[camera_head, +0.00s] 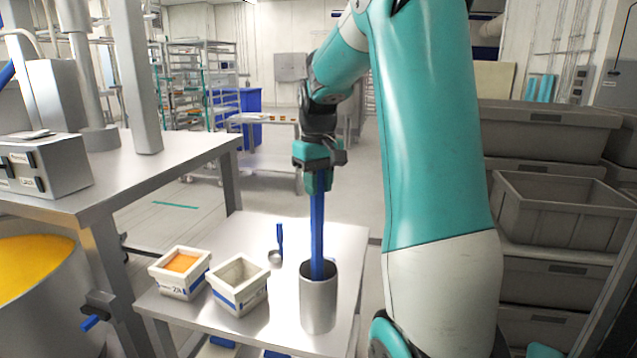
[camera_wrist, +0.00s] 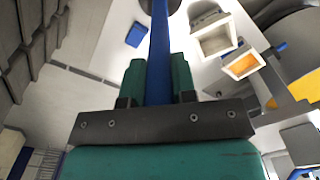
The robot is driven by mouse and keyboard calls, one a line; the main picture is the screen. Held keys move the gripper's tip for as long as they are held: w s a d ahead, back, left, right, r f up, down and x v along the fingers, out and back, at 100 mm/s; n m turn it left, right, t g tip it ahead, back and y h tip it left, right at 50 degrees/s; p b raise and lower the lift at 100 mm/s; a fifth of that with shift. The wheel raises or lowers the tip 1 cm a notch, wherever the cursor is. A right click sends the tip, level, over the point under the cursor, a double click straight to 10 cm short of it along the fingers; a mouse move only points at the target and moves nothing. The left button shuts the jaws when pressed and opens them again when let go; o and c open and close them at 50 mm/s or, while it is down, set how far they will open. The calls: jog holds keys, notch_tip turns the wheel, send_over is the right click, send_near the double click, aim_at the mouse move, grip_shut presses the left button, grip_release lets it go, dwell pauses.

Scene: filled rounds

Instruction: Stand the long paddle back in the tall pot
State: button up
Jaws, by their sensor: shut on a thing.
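The long blue paddle (camera_head: 317,225) hangs upright below my gripper (camera_head: 318,184). My gripper is shut on its upper part. The paddle's lower end is inside the mouth of the tall grey metal pot (camera_head: 319,306), and the pot wall hides it, so I cannot tell if it touches the bottom. In the wrist view the paddle (camera_wrist: 160,55) runs between the two green fingers (camera_wrist: 160,82), and the dark pot mouth shows at the top edge.
The pot stands on a small steel table (camera_head: 348,246). Left of it are an empty white tub (camera_head: 222,301), a tub with orange contents (camera_head: 181,287) and a blue-handled scoop (camera_head: 279,240). Grey crates (camera_head: 545,215) stand at right. A larger table (camera_head: 150,165) is at left.

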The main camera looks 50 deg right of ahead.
jog(key=shift+f+b, duration=0.6)
jog(key=shift+f, duration=0.4)
jog(key=o, duration=1)
notch_tip(320, 180, up, 17)
jog(key=shift+r, duration=0.2)
dwell(0.5)
